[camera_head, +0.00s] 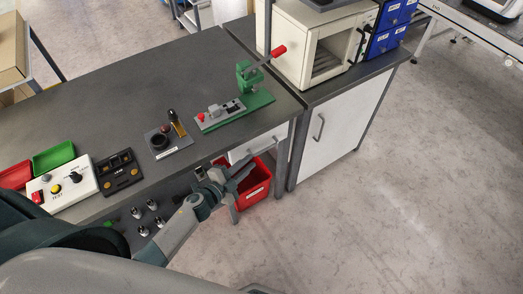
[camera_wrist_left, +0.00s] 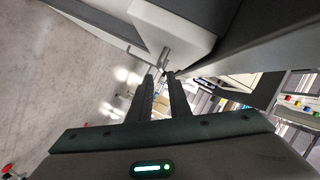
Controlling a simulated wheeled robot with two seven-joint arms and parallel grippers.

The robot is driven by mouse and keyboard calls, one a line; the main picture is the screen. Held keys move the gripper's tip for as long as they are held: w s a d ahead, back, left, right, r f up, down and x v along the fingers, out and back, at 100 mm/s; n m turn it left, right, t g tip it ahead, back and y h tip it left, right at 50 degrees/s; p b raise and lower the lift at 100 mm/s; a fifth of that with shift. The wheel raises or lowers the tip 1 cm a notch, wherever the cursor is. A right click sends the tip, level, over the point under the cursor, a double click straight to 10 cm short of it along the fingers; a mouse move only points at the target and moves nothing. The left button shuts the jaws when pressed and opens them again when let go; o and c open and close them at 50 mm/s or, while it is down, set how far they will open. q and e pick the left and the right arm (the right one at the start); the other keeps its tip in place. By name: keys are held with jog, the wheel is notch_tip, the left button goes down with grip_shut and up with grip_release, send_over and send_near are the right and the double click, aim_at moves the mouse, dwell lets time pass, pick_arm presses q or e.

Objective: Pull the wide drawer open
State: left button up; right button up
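The wide drawer has a white front (camera_head: 258,143) under the right end of the dark workbench, partly hidden behind my left gripper in the head view. My left gripper (camera_head: 247,173) is in front of the drawer, above a red bin. In the left wrist view, my left gripper (camera_wrist_left: 161,76) shows two dark fingers with a gap between them. A slim metal handle (camera_wrist_left: 165,58) on a white front (camera_wrist_left: 182,28) is close to the fingertips. I cannot tell whether they touch it. The drawer looks shut. My right gripper is not in view.
The red bin (camera_head: 256,188) stands on the floor below the drawer. A white cabinet (camera_head: 335,125) with a handle adjoins the bench on the right. A green lever press (camera_head: 240,100) and several control boxes stand on the bench. The floor at right is clear.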

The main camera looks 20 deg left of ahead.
aim_at(261, 152)
pick_arm(q)
jog(key=x, duration=0.8)
jog(key=shift+w+d+f, duration=0.1)
jog(key=shift+w+d, duration=0.05)
jog(key=shift+w, duration=0.2)
grip_shut()
